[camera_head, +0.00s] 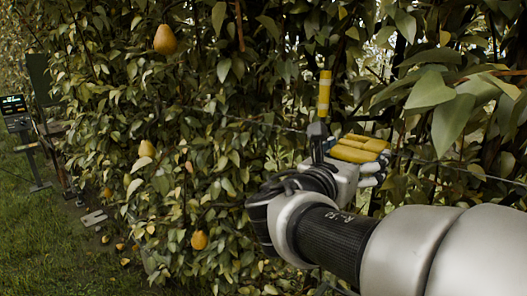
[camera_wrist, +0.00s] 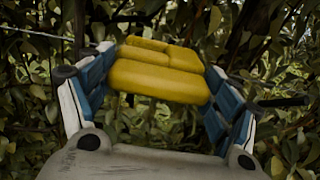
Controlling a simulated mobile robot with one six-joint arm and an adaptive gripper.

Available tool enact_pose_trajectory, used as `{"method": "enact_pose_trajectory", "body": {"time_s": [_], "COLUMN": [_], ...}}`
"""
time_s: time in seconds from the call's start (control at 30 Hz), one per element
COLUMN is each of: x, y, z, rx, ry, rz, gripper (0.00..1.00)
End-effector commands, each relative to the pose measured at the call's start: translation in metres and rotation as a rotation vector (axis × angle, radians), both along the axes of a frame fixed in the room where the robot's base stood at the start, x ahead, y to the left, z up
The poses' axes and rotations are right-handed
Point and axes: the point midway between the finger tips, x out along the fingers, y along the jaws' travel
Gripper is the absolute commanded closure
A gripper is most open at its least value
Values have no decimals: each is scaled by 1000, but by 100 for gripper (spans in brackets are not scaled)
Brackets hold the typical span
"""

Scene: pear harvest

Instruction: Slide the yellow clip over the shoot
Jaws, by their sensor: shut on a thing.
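The yellow clip (camera_wrist: 158,80) is a chunky, ribbed yellow piece. It spans the space between the two blue-padded fingers of my gripper (camera_wrist: 155,62), which is shut on it. In the head view the clip (camera_head: 358,150) shows at the end of my gripper (camera_head: 366,160), right of centre, close in front of the foliage. Which stem is the shoot I cannot tell. A dark upright stem (camera_wrist: 80,22) stands beyond the left finger in the wrist view, apart from the clip. Leaves crowd behind the clip.
A thin wire (camera_wrist: 30,31) runs behind the left finger. An upright yellow piece with a pale band (camera_head: 324,93) shows above my wrist. Pears hang to the left, one high (camera_head: 165,39) and one low (camera_head: 199,240). Large leaves (camera_head: 430,90) hang at right. Grass lies lower left.

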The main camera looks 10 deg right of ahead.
Motion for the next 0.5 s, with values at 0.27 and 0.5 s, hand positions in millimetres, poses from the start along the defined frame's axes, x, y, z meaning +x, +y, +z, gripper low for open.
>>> {"method": "enact_pose_trajectory", "body": {"time_s": [0.27,0.5], "x": [0,26], "y": [0,25], "z": [0,2], "rx": [0,-1], "ry": [0,3], "rz": [-1,3], "gripper": [61,61]}}
